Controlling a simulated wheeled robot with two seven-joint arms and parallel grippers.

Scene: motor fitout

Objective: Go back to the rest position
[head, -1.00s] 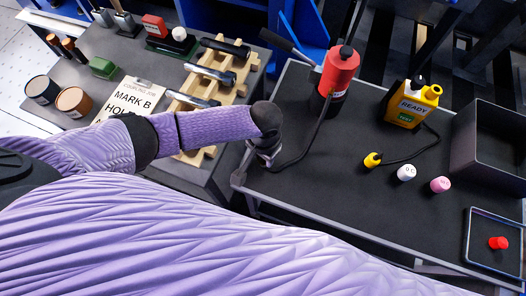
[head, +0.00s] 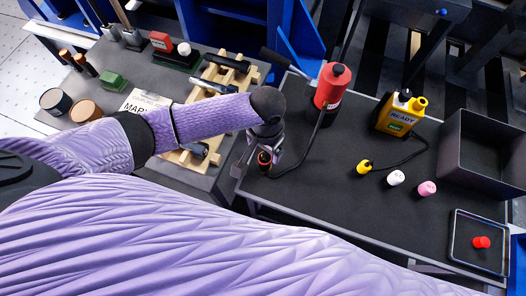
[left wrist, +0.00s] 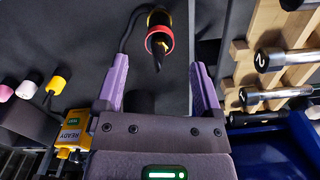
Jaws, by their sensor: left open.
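My left gripper (head: 266,152) hangs over the left end of the black-topped table (head: 330,200), with its purple arm coming in from the left. In the left wrist view its two purple fingers (left wrist: 158,78) stand apart with nothing gripped between them. A dark tool with a red ring (head: 264,159) is by the gripper's tip, on a black cable. It also shows in the left wrist view (left wrist: 158,40), beyond the fingertips and apart from them. My right gripper is not in view.
A red canister (head: 330,90), a yellow box marked READY (head: 400,115), yellow, white and pink caps, a dark bin (head: 484,150) and a tray (head: 481,265) with a red cap occupy the table. A wooden rack (head: 253,75) of metal tools stands left.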

